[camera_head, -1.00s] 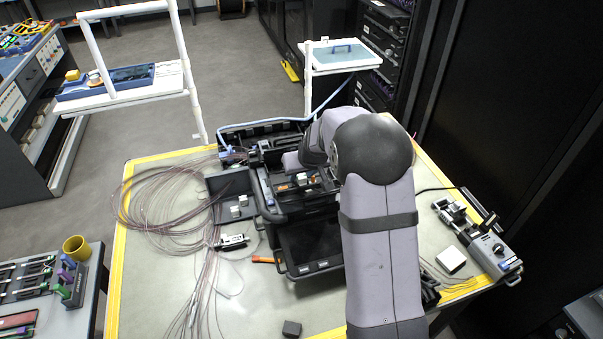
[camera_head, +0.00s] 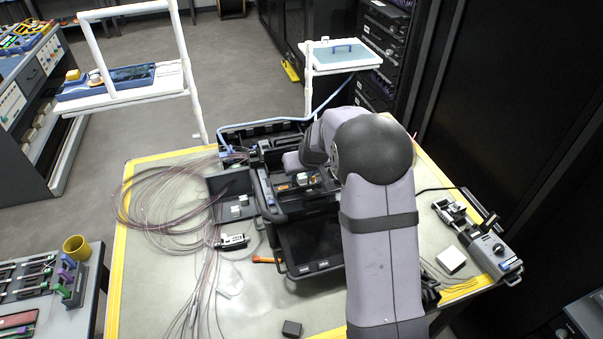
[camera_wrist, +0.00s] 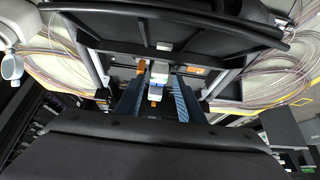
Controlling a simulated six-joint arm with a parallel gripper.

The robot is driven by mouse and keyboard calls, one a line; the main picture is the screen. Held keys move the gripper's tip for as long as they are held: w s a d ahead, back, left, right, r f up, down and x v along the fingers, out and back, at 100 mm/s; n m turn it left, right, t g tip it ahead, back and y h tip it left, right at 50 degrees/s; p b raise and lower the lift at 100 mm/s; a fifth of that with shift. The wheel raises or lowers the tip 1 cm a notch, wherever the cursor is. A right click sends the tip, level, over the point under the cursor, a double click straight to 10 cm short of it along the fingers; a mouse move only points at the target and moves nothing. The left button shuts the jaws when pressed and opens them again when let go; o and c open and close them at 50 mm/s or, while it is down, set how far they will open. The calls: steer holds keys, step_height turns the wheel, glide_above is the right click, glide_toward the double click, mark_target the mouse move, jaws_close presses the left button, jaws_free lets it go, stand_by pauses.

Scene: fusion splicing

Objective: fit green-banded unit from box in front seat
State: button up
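My gripper (camera_wrist: 157,98) points into the black case; its two blue-padded fingers stand apart. A small white-and-blue block (camera_wrist: 158,76) shows between or just beyond the fingertips, with gaps at both sides; contact is not clear. In the head view my forearm and wrist hide the fingers. A white piece (camera_head: 302,178) shows inside the open black case (camera_head: 285,213) beside my wrist. The dark grey box (camera_head: 216,186) left of the case holds small white blocks (camera_head: 239,206). I cannot make out a green band or tell which seat is the front one.
Loose fibre coils (camera_head: 160,200) cover the table's left side. A black-and-white device (camera_head: 233,241) and a dark block (camera_head: 291,328) lie on the table. A grey tool (camera_head: 485,245) and a white block (camera_head: 451,260) stand at right.

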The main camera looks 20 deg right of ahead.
steer(key=shift+s+d+f, duration=0.15)
steer(key=shift+s+f, duration=0.25)
steer(key=shift+f, duration=0.05)
steer(key=shift+r+b, duration=0.3)
steer(key=shift+r, duration=0.35)
steer(key=b+v, duration=0.1)
steer(key=v, duration=0.4)
steer(key=shift+s+d+r, duration=0.1)
steer(key=shift+s+r, duration=0.05)
steer(key=shift+r, duration=0.1)
steer(key=shift+a+r, duration=0.2)
steer(key=shift+r, duration=0.1)
steer(key=shift+s+r, duration=0.1)
steer(key=shift+r, duration=0.15)
